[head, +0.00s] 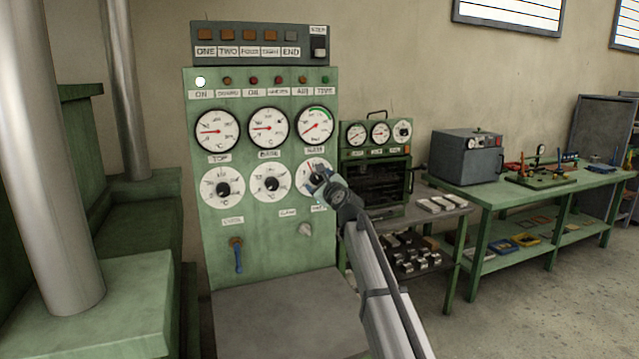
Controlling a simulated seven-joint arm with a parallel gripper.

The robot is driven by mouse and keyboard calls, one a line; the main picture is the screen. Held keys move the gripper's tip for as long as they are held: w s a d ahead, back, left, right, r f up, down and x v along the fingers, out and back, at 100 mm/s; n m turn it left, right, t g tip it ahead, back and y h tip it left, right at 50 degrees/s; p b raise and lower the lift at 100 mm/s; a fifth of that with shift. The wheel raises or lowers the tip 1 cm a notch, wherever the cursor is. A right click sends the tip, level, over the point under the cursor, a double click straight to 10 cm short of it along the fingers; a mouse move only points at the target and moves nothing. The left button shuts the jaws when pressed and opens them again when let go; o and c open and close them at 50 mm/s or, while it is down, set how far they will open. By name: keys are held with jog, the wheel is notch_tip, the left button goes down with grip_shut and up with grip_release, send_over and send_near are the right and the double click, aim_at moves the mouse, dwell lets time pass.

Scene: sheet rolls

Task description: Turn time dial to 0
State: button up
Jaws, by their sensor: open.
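A green control panel (262,240) stands in front of me with two rows of round white dials. The lower row holds a left dial (223,187), a middle dial (271,184) and a right dial (307,169) with a red mark. I cannot read for certain which one is the time dial. My gripper (316,176) is open at the right dial and covers much of its face and its knob. I cannot tell whether the fingers touch the knob. The left and middle dials show dark knobs at their centres.
Above are three gauges (268,128), indicator lights and a row of orange buttons (238,35). Below are a blue-handled lever (238,255) and a small pale knob (305,229). A grey ledge (275,315) juts out beneath. A small oven (375,170) and green workbench (540,200) stand right.

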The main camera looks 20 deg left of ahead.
jog(key=shift+c, duration=0.5)
jog(key=c, duration=1)
jog(key=shift+o, duration=0.2)
jog(key=shift+n, duration=0.5)
jog(key=n, duration=0.3)
jog(key=shift+n, duration=0.4)
jog(key=n, duration=0.4)
jog(key=shift+n, duration=0.3)
jog(key=n, duration=0.5)
jog(key=shift+r, duration=0.1)
jog(key=n, duration=0.4)
jog(key=shift+n, duration=0.3)
